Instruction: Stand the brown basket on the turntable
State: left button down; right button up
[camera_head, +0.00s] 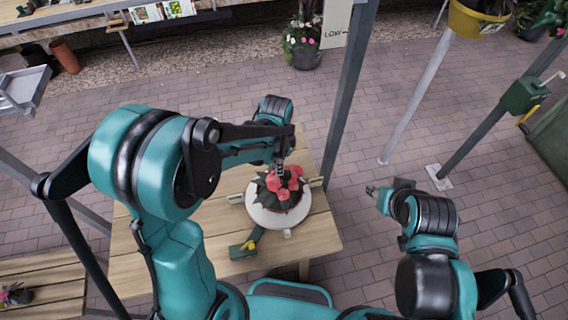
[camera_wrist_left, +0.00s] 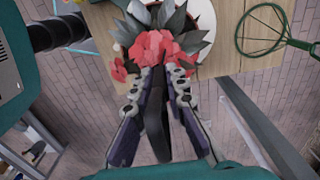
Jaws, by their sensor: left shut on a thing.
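The brown basket (camera_head: 284,194) is full of red flowers and dark leaves, which hide most of its body. In the head view it is over the middle of the round white turntable (camera_head: 262,217) on the wooden table; I cannot tell whether it touches it. My left gripper (camera_head: 280,165) comes down from above and is shut on the basket. In the left wrist view the fingers (camera_wrist_left: 166,72) reach into the red flowers (camera_wrist_left: 150,48), and a dark strip shows between them. My right gripper (camera_head: 374,191) is off to the right, away from the table; its jaws are unclear.
A dark green tool (camera_head: 245,245) lies on the table (camera_head: 150,265) in front of the turntable. Small pieces sit around the turntable's edge. A grey post (camera_head: 347,95) stands just behind the table. A green hoop (camera_wrist_left: 262,30) shows in the left wrist view.

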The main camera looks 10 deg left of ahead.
pick_arm(q)
notch_tip(320, 180, down, 3)
jog(key=shift+w+f, duration=0.1)
jog(key=shift+f, duration=0.1)
jog(key=shift+f, duration=0.1)
jog(key=c, duration=1.5)
grip_release()
jog(key=shift+c, duration=0.2)
